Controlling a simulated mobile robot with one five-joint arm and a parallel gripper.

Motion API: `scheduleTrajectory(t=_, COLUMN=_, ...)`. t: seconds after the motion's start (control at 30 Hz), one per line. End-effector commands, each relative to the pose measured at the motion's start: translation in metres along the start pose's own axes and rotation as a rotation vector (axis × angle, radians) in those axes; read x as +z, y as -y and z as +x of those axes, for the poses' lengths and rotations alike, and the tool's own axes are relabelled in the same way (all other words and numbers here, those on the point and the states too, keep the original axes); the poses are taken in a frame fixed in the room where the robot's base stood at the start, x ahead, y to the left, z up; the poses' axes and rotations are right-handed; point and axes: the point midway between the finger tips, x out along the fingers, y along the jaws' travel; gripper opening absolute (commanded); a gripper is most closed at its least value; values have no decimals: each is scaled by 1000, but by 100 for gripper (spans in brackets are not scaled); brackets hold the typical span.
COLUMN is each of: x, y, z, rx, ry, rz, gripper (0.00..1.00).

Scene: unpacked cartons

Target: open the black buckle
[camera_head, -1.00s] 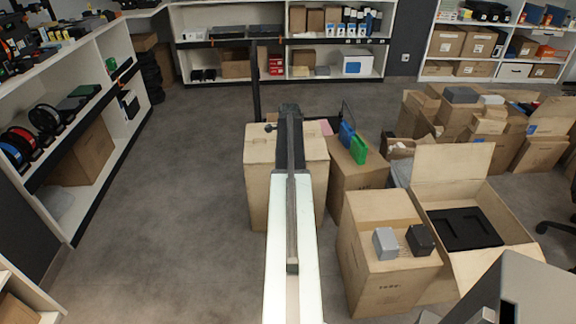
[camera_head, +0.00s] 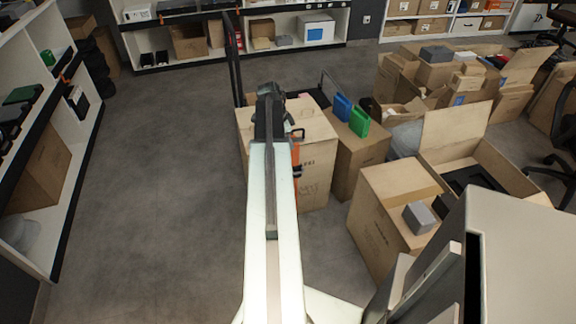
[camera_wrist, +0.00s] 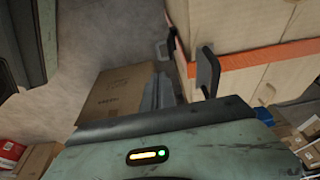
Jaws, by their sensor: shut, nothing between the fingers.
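A tan carton (camera_head: 318,165) stands at the end of my arm in the head view, with an orange strap (camera_head: 297,155) down its near side. A small black piece on the strap, which looks like the buckle (camera_head: 298,171), shows just right of my arm. My gripper (camera_head: 270,100) is over the carton's top left part, shut and empty; its tips are hard to make out. The strap (camera_wrist: 265,75) crosses the carton in the wrist view. A dark upright flap (camera_wrist: 208,72) stands before it; I cannot tell whether it is buckle or finger, or whether anything touches.
Blue (camera_head: 342,107) and green (camera_head: 359,121) items stand on a carton (camera_head: 358,158) beside the strapped one. An open carton (camera_head: 455,130) and a large grey box (camera_head: 520,245) crowd the right. Clear floor (camera_head: 160,180) lies left.

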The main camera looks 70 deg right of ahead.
Motion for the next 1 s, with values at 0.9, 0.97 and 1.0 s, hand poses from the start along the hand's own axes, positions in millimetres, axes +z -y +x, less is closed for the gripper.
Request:
scheduleTrajectory(t=0.9, x=-5, y=-4, z=131, rx=5, ry=2, rz=20, gripper=0)
scheduleTrajectory(t=0.97, x=-2, y=-4, z=139, rx=5, ry=2, rz=21, gripper=0)
scheduleTrajectory(t=1.0, x=-1, y=-4, z=143, rx=5, ry=2, rz=21, gripper=0)
